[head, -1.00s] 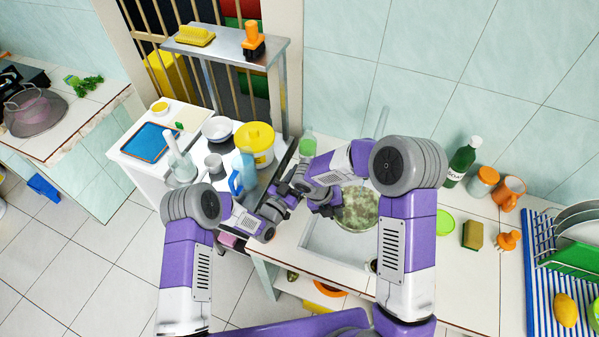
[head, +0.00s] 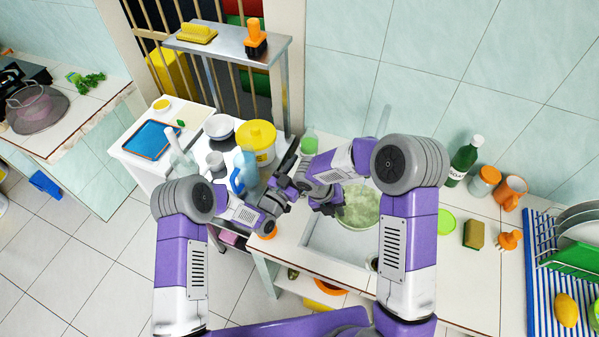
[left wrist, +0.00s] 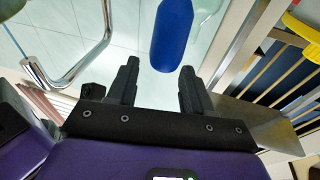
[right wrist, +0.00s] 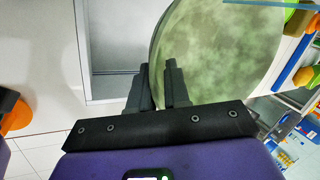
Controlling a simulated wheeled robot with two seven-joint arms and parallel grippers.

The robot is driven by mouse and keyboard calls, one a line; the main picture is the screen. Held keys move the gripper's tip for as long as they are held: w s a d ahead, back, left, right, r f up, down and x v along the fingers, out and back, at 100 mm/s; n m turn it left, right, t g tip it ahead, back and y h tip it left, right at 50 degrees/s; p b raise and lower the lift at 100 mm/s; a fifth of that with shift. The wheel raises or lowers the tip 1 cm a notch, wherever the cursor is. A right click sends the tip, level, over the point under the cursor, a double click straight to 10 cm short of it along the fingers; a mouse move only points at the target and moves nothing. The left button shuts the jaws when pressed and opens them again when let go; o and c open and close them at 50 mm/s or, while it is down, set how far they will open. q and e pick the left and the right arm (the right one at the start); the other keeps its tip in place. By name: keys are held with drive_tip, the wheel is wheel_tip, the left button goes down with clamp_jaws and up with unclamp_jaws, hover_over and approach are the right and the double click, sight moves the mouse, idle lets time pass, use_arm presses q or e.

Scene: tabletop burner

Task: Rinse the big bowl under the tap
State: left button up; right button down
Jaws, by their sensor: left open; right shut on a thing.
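The big bowl (head: 361,209) is green with pale mottling. It is over the sink (head: 325,236), partly hidden by my right arm in the head view. My right gripper (right wrist: 159,75) is shut on its rim, and the bowl (right wrist: 215,50) fills the upper middle of the right wrist view. My left gripper (left wrist: 155,78) is open, with nothing between its fingers. A curved chrome pipe, which looks like the tap (left wrist: 85,65), is left of those fingers. A blue rounded object (left wrist: 172,35) lies beyond them.
A green bottle (head: 463,160), jar, orange mug (head: 510,192) and sponge (head: 474,234) stand right of the sink. A dish rack on a striped mat (head: 540,290) is farther right. A yellow pot (head: 256,142) and blue bottle (head: 244,175) crowd the left side.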

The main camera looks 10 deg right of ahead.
use_arm(q)
wheel_tip(320, 180, up, 6)
drive_tip(key=shift+r, duration=0.2)
idle(1.0)
drive_tip(key=shift+r+p, duration=0.25)
drive_tip(key=shift+p, duration=0.05)
